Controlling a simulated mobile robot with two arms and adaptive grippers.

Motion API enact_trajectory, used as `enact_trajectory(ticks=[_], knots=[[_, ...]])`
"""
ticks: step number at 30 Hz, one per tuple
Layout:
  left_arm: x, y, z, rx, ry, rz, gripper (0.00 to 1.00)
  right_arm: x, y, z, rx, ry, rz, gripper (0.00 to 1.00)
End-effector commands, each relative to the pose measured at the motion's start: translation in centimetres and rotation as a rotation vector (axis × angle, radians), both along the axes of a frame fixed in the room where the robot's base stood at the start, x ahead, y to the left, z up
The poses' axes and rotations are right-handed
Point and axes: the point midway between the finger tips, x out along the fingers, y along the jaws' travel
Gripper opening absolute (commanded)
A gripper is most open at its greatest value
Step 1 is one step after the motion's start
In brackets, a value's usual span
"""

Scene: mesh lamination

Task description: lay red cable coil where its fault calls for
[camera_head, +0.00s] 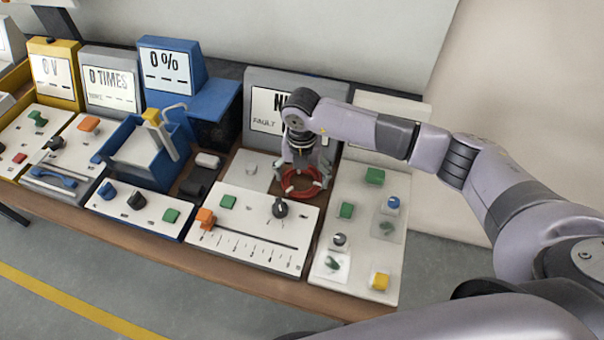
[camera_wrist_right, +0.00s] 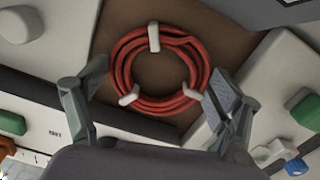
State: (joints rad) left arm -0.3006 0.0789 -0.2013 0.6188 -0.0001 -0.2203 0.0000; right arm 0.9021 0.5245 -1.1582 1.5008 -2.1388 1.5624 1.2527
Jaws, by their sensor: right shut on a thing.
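The red cable coil (camera_head: 302,194) is a flat ring at the tips of my right gripper (camera_head: 304,174), over the bench between the grey-white panels. In the right wrist view the coil (camera_wrist_right: 124,60), bound with white ties, lies between the two spread fingers of the gripper (camera_wrist_right: 152,98). The right gripper is shut on the coil; a brown surface shows through the ring. Whether the coil touches that surface I cannot tell. A grey display (camera_head: 266,108) behind shows "N" and "FAULT", the rest hidden by my arm. My left gripper is not in view.
A white slider panel (camera_head: 255,238) with knobs stands in front of the coil. A panel with several buttons (camera_head: 349,188) is to its right. Blue (camera_head: 172,59), grey (camera_head: 109,82) and yellow (camera_head: 54,76) display stations fill the left. The bench front edge drops to the floor.

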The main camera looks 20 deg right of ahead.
Motion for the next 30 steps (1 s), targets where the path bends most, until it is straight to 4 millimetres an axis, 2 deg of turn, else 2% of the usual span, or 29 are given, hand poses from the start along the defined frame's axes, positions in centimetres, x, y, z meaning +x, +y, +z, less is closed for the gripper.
enact_trajectory(ticks=[2, 3, 9, 22, 26, 30], knots=[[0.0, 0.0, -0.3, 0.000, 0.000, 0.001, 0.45, 0.0, 0.0, -0.3, 0.000, 0.000, 0.000, 0.55], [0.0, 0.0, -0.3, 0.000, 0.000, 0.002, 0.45, 0.0, 0.0, -0.3, 0.000, 0.000, 0.000, 0.87], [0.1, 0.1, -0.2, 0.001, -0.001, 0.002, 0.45, 0.0, 0.0, -0.2, 0.000, 0.000, -0.001, 1.00], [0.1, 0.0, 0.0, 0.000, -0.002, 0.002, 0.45, 0.1, 0.0, 0.4, 0.001, -0.001, -0.001, 1.00], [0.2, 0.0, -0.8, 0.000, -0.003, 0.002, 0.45, 0.1, 0.0, 2.2, 0.000, -0.004, 0.000, 1.00], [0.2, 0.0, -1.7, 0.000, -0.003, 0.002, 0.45, 0.1, 0.0, 5.3, 0.002, -0.006, 0.001, 1.00]])
